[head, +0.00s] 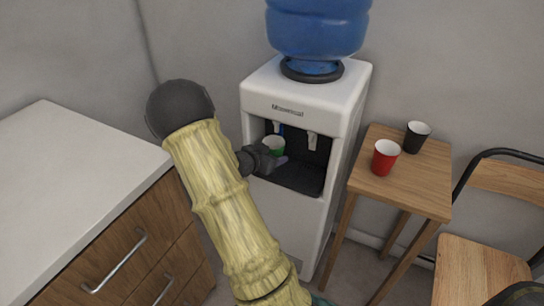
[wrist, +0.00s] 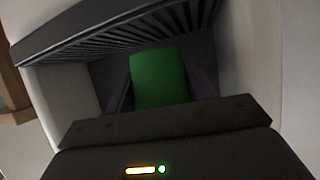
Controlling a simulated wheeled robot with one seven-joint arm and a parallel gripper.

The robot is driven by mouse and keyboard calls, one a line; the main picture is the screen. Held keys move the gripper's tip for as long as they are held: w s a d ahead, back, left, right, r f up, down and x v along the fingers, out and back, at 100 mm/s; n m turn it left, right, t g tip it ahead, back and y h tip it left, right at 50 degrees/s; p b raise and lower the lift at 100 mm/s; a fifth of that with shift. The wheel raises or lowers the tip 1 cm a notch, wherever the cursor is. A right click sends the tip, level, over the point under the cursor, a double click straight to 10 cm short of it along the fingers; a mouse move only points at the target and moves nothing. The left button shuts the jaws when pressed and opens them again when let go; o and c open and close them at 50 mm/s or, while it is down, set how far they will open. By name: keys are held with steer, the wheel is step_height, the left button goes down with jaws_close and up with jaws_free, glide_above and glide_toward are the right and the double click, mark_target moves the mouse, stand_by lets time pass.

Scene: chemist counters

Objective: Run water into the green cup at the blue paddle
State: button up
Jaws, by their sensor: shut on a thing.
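The green cup (head: 275,144) is inside the dark recess of the white water dispenser (head: 289,205), near its left side. My gripper (head: 271,160) reaches into the recess from the left and is shut on the cup. In the wrist view the green cup (wrist: 158,78) sits between my two fingers, in front of the slatted drip grille. The blue paddle (head: 281,130) shows as a small blue patch just above the cup; whether the cup touches it I cannot tell. A pale tap (head: 312,141) hangs to the right. The cup's inside is too small to read for water.
A blue water bottle (head: 318,27) stands on the dispenser. To the right, a small wooden table (head: 424,182) holds a red cup (head: 385,158) and a black cup (head: 416,137). A chair (head: 480,262) is at the far right. A counter with drawers (head: 70,170) fills the left.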

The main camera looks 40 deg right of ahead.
steer(key=shift+d, duration=0.1)
steer(key=shift+w+d, duration=0.15)
steer(key=shift+d, duration=0.15)
steer(key=shift+w+d, duration=0.35)
steer(key=shift+d, duration=0.2)
stand_by(0.7)
steer(key=shift+s, duration=0.1)
stand_by(0.8)
stand_by(0.6)
steer(key=shift+s+a+p, duration=0.2)
steer(key=shift+a+p, duration=0.2)
steer(key=shift+a, duration=0.1)
steer(key=shift+s+a+p, duration=0.15)
steer(key=shift+s+a, duration=0.1)
steer(key=shift+a, duration=0.35)
steer(key=shift+s+a+p, duration=0.1)
steer(key=shift+s+a, duration=0.15)
steer(key=shift+a, duration=0.4)
steer(key=shift+s+a+p, duration=0.15)
steer(key=shift+s+a, duration=0.1)
steer(key=shift+a, duration=0.35)
steer(key=shift+a, duration=0.1)
